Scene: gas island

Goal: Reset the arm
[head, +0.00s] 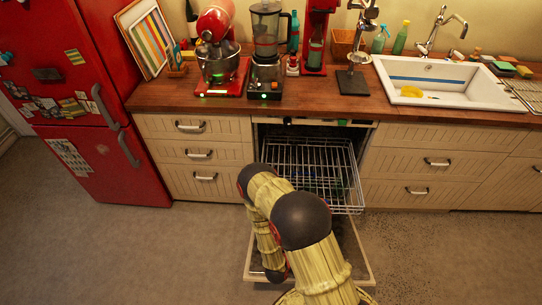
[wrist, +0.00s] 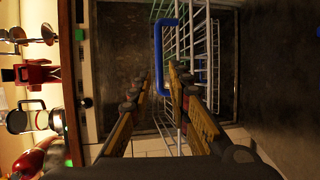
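My gripper (wrist: 160,78) shows in the wrist view with its two yellow and black fingers apart and nothing clearly held between them. A blue U-shaped bar (wrist: 158,60) lies just ahead of the fingertips and partly between them; I cannot tell if it touches them. My arm (head: 300,220) is bent over the open dishwasher in the head view and hides my gripper there. The wire rack (head: 345,195) is pulled out of the dishwasher, and it shows beside the fingers in the wrist view (wrist: 197,50).
The dishwasher door (head: 360,268) is folded down below the rack. Drawers (head: 200,155) flank it on both sides. The wooden counter (head: 420,118) holds a red mixer (head: 216,25), a blender (head: 266,40) and a sink (head: 445,80). A red fridge (head: 75,90) stands left. Open floor lies on both sides.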

